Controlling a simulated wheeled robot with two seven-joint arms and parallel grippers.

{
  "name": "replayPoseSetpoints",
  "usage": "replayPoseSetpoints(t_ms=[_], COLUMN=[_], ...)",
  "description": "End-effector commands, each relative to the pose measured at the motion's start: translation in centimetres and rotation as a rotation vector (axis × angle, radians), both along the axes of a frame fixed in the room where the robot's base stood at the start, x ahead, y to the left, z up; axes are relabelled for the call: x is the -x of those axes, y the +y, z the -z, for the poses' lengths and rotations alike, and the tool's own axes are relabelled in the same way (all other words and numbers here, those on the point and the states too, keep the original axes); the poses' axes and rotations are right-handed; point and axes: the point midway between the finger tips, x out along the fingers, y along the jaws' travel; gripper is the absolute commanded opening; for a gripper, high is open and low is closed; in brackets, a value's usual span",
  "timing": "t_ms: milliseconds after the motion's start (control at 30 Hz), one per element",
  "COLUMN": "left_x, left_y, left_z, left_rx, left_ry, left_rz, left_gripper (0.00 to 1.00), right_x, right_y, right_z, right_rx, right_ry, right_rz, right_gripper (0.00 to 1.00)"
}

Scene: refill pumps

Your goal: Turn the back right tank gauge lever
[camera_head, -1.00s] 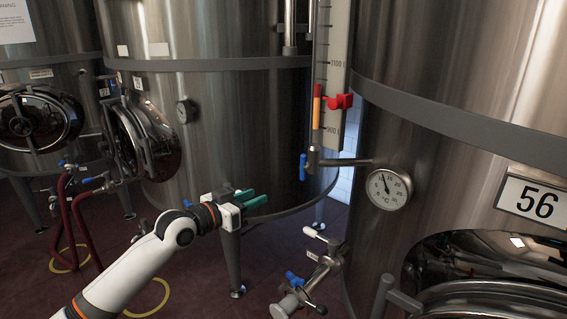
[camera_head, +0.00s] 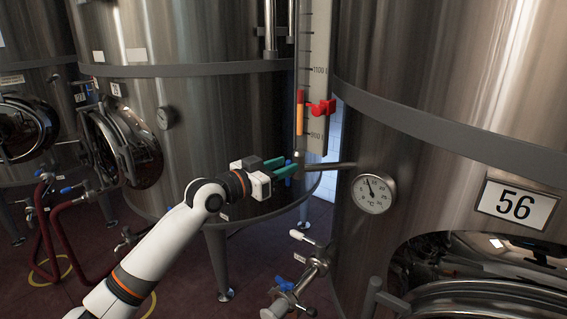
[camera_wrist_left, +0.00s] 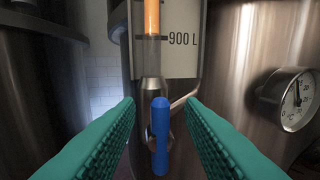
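The gauge lever is a blue handle (camera_wrist_left: 160,135) hanging upright below the gauge tube in the left wrist view. In the head view it is mostly hidden behind my left gripper (camera_head: 281,169). The gripper's green fingers are open, one on each side of the lever in the left wrist view; I see no contact. The gauge (camera_head: 314,80) has a white scale, an orange column and a red marker (camera_head: 322,107). The scale also shows in the left wrist view (camera_wrist_left: 180,45). My right gripper is not in view.
A metal pipe joins the gauge to tank 56 (camera_head: 450,120), with a round thermometer (camera_head: 373,193) close to its right. A valve with a white handle (camera_head: 303,237) stands lower down. Another large tank (camera_head: 200,115) is behind my arm.

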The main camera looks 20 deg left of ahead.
Motion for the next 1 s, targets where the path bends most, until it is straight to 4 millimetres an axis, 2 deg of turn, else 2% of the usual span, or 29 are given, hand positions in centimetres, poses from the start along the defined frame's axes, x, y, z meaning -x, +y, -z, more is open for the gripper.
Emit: replayPoseSetpoints(t_ms=[367, 600, 1000], left_x=[-0.62, -0.62, -0.56], left_y=[-0.44, -0.41, -0.52], left_z=[0.05, 0.04, -0.05], left_rx=[0.000, 0.000, -0.053], left_ry=[0.000, 0.000, -0.020], left_rz=[0.000, 0.000, 0.000], left_gripper=[0.35, 0.00, 0.00], right_x=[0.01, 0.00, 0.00], right_y=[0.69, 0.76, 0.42], right_z=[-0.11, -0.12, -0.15], right_rx=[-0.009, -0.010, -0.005], right_ry=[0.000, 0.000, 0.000], right_rz=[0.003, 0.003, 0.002], right_gripper=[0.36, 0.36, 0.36])
